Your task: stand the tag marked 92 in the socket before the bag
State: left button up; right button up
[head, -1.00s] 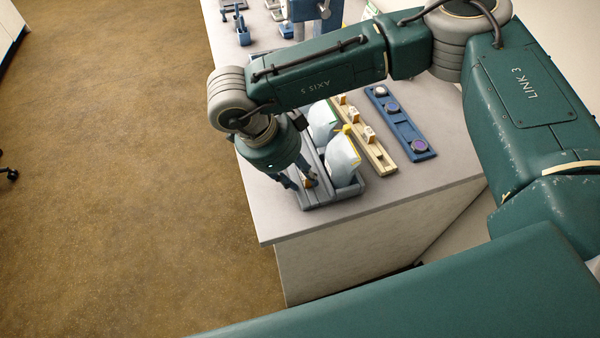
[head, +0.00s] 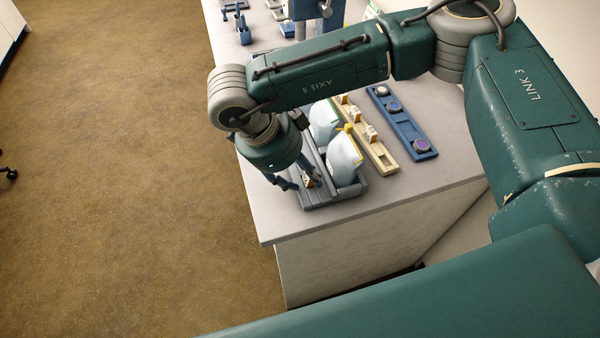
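My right gripper (head: 305,185) points down at the front strip of the grey tray (head: 330,202). Its fingers are spread on either side of a small tan and white tag (head: 307,181). The tag stands in the front strip, before the nearer pale bag (head: 344,158). Its marking is too small to read, and the fingers partly hide it. A second bag (head: 324,120) stands farther back in the tray, partly behind my wrist. My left gripper is not in view.
A tan rack (head: 379,158) with several small tags lies right of the tray. Beyond it is a blue rack (head: 412,138) with round dark pieces. Blue instruments stand at the back of the bench. The bench's front corner (head: 275,229) is clear.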

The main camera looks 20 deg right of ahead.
jog(key=shift+o, duration=0.4)
jog(key=shift+d+f, duration=0.2)
jog(key=shift+r, duration=0.15)
jog(key=o, duration=0.4)
jog(key=shift+o, duration=0.2)
jog(key=shift+r, duration=0.2)
jog(key=shift+r+p, duration=0.9)
jog(key=shift+r, duration=1.95)
